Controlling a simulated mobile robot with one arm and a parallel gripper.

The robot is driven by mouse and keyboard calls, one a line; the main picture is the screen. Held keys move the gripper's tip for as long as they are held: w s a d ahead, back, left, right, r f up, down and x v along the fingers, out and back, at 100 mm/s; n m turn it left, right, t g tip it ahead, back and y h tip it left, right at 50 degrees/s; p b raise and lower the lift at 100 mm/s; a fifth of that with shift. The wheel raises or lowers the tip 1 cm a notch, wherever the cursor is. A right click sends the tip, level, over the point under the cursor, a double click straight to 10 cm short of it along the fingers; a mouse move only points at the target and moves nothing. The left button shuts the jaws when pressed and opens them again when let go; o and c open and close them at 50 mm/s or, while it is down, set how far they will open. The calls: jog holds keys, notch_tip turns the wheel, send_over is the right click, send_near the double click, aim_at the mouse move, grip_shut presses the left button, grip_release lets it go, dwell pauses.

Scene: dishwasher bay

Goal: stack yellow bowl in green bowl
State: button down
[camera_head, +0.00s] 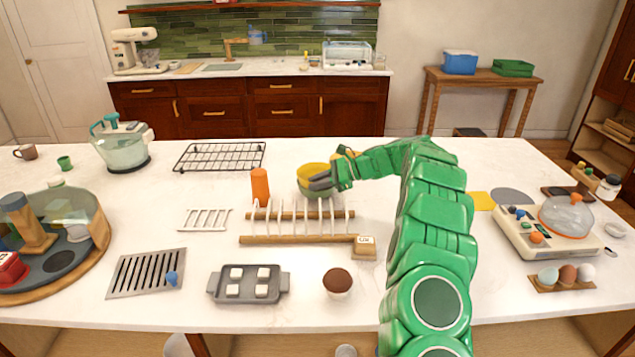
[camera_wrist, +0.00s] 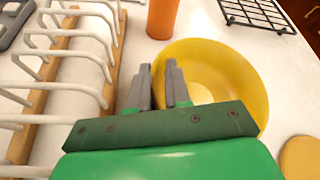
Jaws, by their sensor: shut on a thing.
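The yellow bowl (camera_head: 312,168) shows above the green bowl (camera_head: 317,191) in the head view, behind the dish rack. Its lower part is hidden by the green bowl, and I cannot tell whether it rests inside or hangs just above. My gripper (camera_head: 314,184) reaches in from the right at the bowls. In the wrist view, my gripper (camera_wrist: 160,88) is shut on the yellow bowl's near-left rim, one finger inside and one outside. The yellow bowl (camera_wrist: 235,80) looks empty there, and the green bowl is hidden beneath it.
The white-pegged dish rack (camera_head: 300,238) stands close in front of the bowls. An orange cylinder (camera_head: 260,186) stands upright to their left. A black wire rack (camera_head: 220,157) lies farther back left.

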jog(key=shift+f, duration=0.1)
jog(key=c, duration=1.1)
grip_release()
jog(key=shift+f, duration=0.1)
